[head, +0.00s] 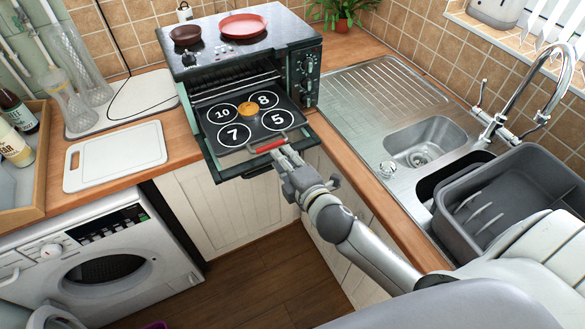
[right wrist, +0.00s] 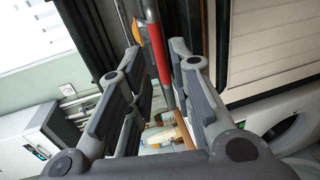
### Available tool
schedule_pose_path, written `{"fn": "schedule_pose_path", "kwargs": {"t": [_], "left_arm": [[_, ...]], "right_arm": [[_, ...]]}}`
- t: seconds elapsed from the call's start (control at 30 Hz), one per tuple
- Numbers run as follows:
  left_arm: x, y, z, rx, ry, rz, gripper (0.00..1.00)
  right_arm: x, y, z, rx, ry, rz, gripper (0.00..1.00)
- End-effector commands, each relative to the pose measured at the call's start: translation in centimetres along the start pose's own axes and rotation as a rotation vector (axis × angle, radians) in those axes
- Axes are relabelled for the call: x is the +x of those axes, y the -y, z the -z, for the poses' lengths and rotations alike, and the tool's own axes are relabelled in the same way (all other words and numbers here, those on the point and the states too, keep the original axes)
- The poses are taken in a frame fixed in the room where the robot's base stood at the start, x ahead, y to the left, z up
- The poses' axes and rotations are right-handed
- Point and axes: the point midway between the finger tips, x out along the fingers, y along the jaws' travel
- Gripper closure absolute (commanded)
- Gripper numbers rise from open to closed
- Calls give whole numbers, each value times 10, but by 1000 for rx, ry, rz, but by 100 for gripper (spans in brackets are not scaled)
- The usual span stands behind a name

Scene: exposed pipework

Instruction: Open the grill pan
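My right gripper (head: 285,160) is at the handle. In the wrist view its fingers (right wrist: 155,60) are apart on either side of the red handle; contact is not clear. My left gripper is not in view.
A red plate (head: 242,25) and a brown bowl (head: 186,35) are on the oven top. A white cutting board (head: 115,156) lies left of the oven. The steel sink (head: 372,92) and a grey dish tub (head: 505,185) are at right. A washing machine (head: 105,262) stands below left.

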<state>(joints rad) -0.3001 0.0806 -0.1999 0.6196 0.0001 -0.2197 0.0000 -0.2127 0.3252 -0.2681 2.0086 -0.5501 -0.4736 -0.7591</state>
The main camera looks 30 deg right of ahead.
Motion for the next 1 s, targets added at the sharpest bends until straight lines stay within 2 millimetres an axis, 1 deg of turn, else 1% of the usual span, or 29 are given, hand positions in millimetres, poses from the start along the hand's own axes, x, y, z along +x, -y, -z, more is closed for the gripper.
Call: {"fn": "schedule_pose_path", "kwargs": {"t": [0.03, 0.1, 0.2, 0.33, 0.47, 0.9, 1.0], "left_arm": [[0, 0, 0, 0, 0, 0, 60], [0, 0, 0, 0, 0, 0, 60], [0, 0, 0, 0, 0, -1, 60], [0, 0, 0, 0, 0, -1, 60], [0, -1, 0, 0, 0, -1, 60], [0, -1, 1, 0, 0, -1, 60], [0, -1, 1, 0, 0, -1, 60]], "right_arm": [[-11, 1, 0, 1, 0, 3, 79], [-22, 0, 0, 0, 1, 2, 79], [-35, 1, 0, 1, 0, 1, 79], [-45, 0, 0, 0, 0, 0, 79], [-48, 0, 0, -1, 1, 0, 79], [-48, 0, 0, -1, 1, 0, 79], [-47, 4, -1, 4, 1, 7, 79]]}}
